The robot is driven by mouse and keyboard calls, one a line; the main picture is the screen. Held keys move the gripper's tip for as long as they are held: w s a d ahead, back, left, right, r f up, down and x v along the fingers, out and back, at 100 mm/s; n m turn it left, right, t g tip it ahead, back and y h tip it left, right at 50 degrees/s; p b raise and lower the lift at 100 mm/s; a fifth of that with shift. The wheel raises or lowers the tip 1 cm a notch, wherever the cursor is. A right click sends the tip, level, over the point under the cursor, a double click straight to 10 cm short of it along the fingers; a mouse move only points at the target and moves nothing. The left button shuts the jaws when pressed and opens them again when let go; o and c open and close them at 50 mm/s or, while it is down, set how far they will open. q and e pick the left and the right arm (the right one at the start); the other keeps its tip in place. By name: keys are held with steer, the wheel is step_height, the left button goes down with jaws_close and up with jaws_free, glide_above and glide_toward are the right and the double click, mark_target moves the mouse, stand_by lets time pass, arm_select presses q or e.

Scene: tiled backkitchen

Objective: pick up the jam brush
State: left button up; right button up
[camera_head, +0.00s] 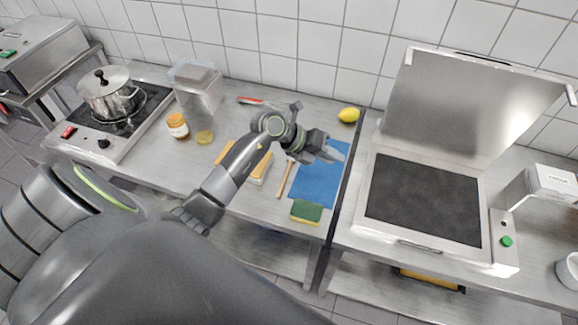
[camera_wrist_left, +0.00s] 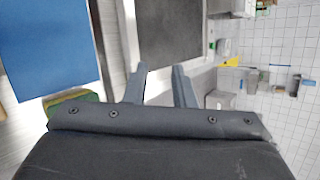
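A thin wooden handle (camera_head: 284,179), which looks like the jam brush, lies on the steel counter in the head view. It lies along the left edge of a blue cloth (camera_head: 317,186); its far end is partly hidden by my left arm, and I cannot make out bristles. My left gripper (camera_head: 328,151) is above the far part of the cloth, to the right of the handle. In the left wrist view its two fingers (camera_wrist_left: 160,87) stand apart with nothing between them. My right gripper is not in view.
A green and yellow sponge (camera_head: 306,211) lies at the cloth's near end. A lemon (camera_head: 348,115), a red-handled tool (camera_head: 251,100), a jar (camera_head: 177,126) and a clear container (camera_head: 196,98) stand around. An open press grill (camera_head: 424,200) is on the right, a pot (camera_head: 108,94) on the left.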

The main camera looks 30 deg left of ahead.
arm_select(q)
steer(key=a+f+g+y, duration=0.2)
steer(key=a+g+y, duration=0.1)
steer(key=a+y, duration=0.15)
step_height(320, 180, up, 2)
steer(key=g+y, duration=0.3)
steer(key=y, duration=0.1)
glide_above(283, 181)
steer(key=shift+n, duration=0.4)
steer(key=f+b, duration=0.3)
steer(key=f, duration=0.1)
steer(key=f+b, duration=0.7)
steer(key=b, duration=0.1)
steer(key=shift+s+d+f, duration=0.15)
steer(key=shift+s+f, duration=0.1)
steer(key=shift+f, duration=0.15)
steer(key=shift+w+f+b, duration=0.1)
steer(key=shift+f+b, duration=0.75)
steer(key=shift+b, duration=0.3)
steer(key=shift+w+f, duration=0.2)
steer(key=shift+f, duration=1.7)
jaws_close()
